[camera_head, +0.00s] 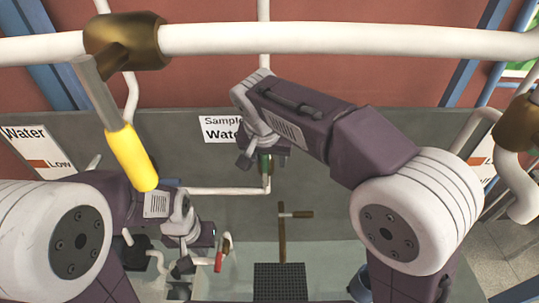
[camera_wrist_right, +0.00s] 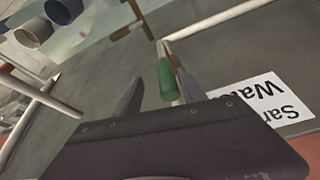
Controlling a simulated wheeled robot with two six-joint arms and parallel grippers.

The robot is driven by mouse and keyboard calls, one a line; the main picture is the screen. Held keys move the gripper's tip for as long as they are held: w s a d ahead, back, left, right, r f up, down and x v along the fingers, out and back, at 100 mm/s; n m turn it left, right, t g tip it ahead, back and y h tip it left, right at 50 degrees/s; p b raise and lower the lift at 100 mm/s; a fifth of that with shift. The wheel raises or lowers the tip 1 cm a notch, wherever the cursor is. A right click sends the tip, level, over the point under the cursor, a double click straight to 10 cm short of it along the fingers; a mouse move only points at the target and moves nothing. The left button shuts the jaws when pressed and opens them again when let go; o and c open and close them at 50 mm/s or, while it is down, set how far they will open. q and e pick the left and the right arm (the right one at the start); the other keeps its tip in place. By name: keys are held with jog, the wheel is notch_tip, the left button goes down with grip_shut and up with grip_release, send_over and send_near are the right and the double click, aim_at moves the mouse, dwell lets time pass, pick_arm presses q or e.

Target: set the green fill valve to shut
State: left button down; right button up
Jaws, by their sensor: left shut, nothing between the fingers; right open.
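The green fill valve handle (camera_head: 265,166) hangs on the white pipe in front of the grey panel, just below the Sample Water sign. My right gripper (camera_head: 263,158) is at it, partly covering it in the head view. In the right wrist view the green handle (camera_wrist_right: 167,80) lies between my two spread fingers, closer to the right-hand finger. I cannot tell whether that finger touches it. My left gripper (camera_head: 182,268) is low on the left, shut and empty, beside a red-handled valve (camera_head: 219,260).
A large yellow-handled valve (camera_head: 132,158) hangs from the thick white pipe (camera_head: 340,40) crossing the top. A brown pipe with a short tap (camera_head: 295,214) stands over a dark grate (camera_head: 279,282). The Sample Water sign (camera_head: 221,129) is behind my right gripper.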

jog(key=shift+a, duration=0.75)
jog(key=c, duration=0.6)
jog(key=shift+s+a, duration=0.1)
jog(key=c, duration=0.5)
jog(key=shift+d, duration=0.45)
grip_shut()
jog(key=shift+a, duration=0.2)
jog(key=shift+r, duration=0.1)
